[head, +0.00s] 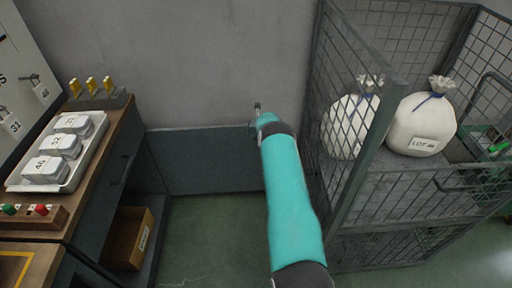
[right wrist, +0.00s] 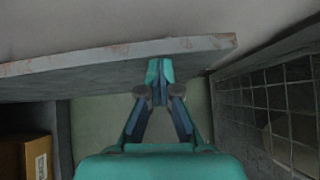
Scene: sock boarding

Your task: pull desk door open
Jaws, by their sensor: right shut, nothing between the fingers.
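The desk door (head: 205,162) is a dark grey panel standing swung out from the desk (head: 121,150), close along the back wall. In the right wrist view the door (right wrist: 90,75) crosses the picture, its worn pale top edge uppermost. My right gripper (right wrist: 160,72) is shut and empty at the door's face, near its free end; I cannot tell whether it touches. In the head view this gripper (head: 265,118) is mostly hidden by my teal arm. The opened desk compartment shows a cardboard box (head: 128,238) inside. My left gripper is not in view.
A wire mesh cage (head: 350,185) with white tied sacks (head: 421,125) stands just right of my arm; its mesh (right wrist: 270,105) also shows in the right wrist view. A tray (head: 95,137) of labelled blocks lies on the desk. The green floor (head: 210,240) before the door is clear.

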